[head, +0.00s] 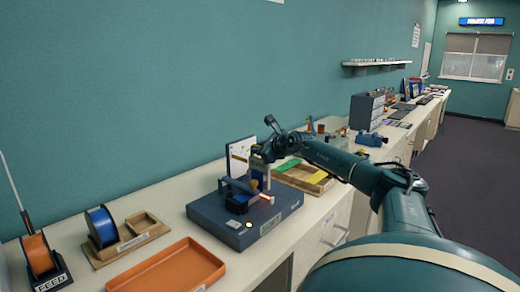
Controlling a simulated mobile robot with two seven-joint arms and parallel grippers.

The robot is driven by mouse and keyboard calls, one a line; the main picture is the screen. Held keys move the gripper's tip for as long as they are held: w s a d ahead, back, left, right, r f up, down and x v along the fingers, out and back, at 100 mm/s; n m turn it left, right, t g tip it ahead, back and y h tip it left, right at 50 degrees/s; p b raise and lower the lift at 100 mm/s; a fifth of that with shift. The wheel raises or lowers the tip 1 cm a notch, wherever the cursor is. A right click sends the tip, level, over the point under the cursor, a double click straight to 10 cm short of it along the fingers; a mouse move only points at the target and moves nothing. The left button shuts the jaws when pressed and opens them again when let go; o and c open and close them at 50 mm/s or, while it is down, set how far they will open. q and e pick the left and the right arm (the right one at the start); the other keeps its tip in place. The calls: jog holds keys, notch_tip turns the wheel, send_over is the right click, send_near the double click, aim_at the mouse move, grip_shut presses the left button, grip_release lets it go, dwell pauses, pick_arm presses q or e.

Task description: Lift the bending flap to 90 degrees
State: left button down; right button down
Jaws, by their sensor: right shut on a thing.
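A blue piece (240,201) lies under the gripper. My left gripper is not in view.
An orange tray (168,272) and a wooden holder with a blue reel (101,227) stand left of the bender. A feed reel (39,255) stands far left. A white panel (238,152) stands behind the bender; a wooden tray with coloured sheets (312,187) is to its right.

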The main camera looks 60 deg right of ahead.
jog(key=shift+w+a+r, duration=0.1)
jog(key=shift+r, duration=0.05)
jog(key=c, duration=1.4)
grip_release()
jog(key=shift+w, duration=0.15)
jog(key=shift+c, duration=0.2)
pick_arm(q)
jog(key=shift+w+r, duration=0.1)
pick_arm(e)
jog(key=shift+f, duration=0.2)
jog(key=shift+s, duration=0.25)
